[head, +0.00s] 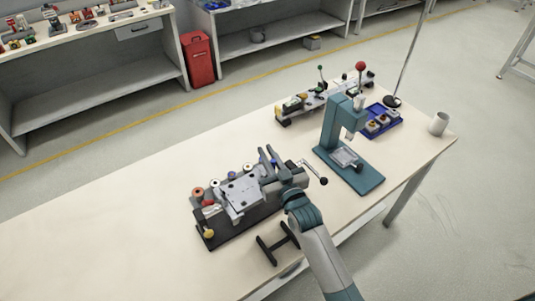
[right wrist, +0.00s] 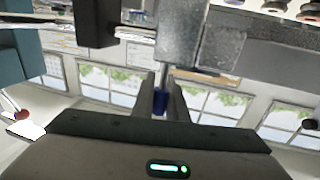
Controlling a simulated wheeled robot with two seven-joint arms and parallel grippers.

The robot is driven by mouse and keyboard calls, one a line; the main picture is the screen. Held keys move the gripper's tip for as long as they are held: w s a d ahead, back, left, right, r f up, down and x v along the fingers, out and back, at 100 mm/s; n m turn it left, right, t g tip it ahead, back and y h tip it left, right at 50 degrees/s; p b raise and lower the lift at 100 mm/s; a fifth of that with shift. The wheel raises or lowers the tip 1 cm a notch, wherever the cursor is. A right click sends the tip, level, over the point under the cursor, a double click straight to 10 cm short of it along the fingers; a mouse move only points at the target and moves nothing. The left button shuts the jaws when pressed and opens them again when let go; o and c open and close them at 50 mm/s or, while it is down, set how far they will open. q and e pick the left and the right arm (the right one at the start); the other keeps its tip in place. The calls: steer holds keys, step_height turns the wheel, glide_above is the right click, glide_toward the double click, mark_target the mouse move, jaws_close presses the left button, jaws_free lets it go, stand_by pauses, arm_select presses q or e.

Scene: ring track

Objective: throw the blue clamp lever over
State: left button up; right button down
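The blue clamp lever's grip (right wrist: 160,102) shows in the right wrist view as a dark blue piece on a grey metal rod. It sits between the two fingers of my right gripper (right wrist: 162,100) and fills the gap between them. In the head view my right gripper (head: 268,160) is at the right end of the clamp fixture (head: 242,193), a grey plate on a dark base. My wrist hides part of that end, and I cannot make out the held grip there. My left gripper is not in view.
Round coloured knobs line the fixture's far side. A black H-shaped piece (head: 277,243) lies near the table's front edge. The table's left is clear.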

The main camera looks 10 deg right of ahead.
stand_by(0.3)
steer(key=shift+w+d+f+m+g+y+p, duration=0.25)
steer(key=shift+d+f+m+p, duration=0.35)
steer(key=shift+m, duration=1.1)
steer(key=shift+w+d+f+m+g+y+p, duration=0.1)
steer(key=shift+w+d+f+m+g+p, duration=0.25)
steer(key=shift+m+p, duration=0.95)
steer(key=shift+w+d+f+m+g+y+p, duration=0.15)
steer(key=shift+d+f+m+g+p, duration=0.35)
steer(key=shift+m, duration=1.6)
steer(key=shift+s+d+r, duration=0.1)
steer(key=shift+d, duration=0.05)
steer(key=c, duration=1.7)
jaws_free()
steer(key=shift+c, duration=0.2)
